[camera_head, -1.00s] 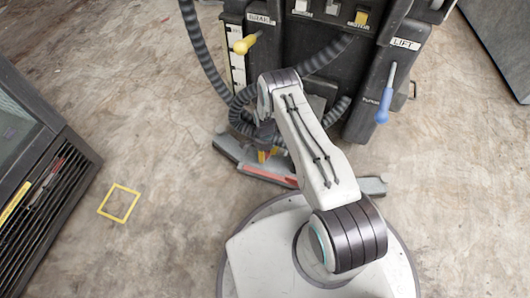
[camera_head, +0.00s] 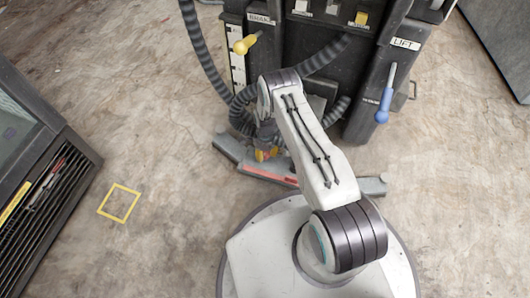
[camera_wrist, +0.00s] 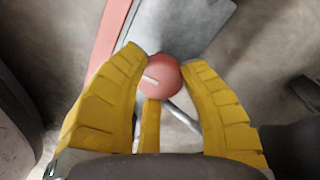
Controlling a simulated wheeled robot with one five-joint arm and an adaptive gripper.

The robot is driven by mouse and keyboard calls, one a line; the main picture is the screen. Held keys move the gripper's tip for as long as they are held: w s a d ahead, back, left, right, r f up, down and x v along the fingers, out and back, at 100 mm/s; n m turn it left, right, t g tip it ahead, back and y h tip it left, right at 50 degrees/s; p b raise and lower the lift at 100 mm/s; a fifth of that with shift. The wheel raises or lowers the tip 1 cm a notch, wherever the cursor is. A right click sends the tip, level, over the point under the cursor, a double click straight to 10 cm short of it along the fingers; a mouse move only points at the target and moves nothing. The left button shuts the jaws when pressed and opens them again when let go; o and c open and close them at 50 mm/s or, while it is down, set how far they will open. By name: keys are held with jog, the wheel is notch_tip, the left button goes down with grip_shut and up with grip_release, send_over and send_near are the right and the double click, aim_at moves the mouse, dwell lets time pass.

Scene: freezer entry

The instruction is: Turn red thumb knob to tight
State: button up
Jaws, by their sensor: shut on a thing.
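The red thumb knob (camera_wrist: 163,70) shows in the wrist view, round, with a short pale mark on its face. My gripper (camera_wrist: 165,68) is shut on it, with ridged yellow fingers at its left and right sides. A third yellow finger or bar (camera_wrist: 151,125) lies below the knob. In the camera_head view my gripper (camera_head: 266,153) is low over the squeegee bar (camera_head: 272,175), mostly hidden by my arm. The knob's tight or loose setting cannot be read.
The dark floor machine (camera_head: 370,65) stands behind, with a yellow-handled lever (camera_head: 244,45), a blue-handled LIFT lever (camera_head: 384,105) and grey corrugated hoses (camera_head: 199,45) near my arm. A dark vented unit (camera_head: 50,170) stands left. A yellow square (camera_head: 119,203) marks open floor.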

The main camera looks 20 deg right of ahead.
aim_at(265, 153)
jog(key=o, duration=1.2)
notch_tip(265, 153, up, 12)
dwell(0.5)
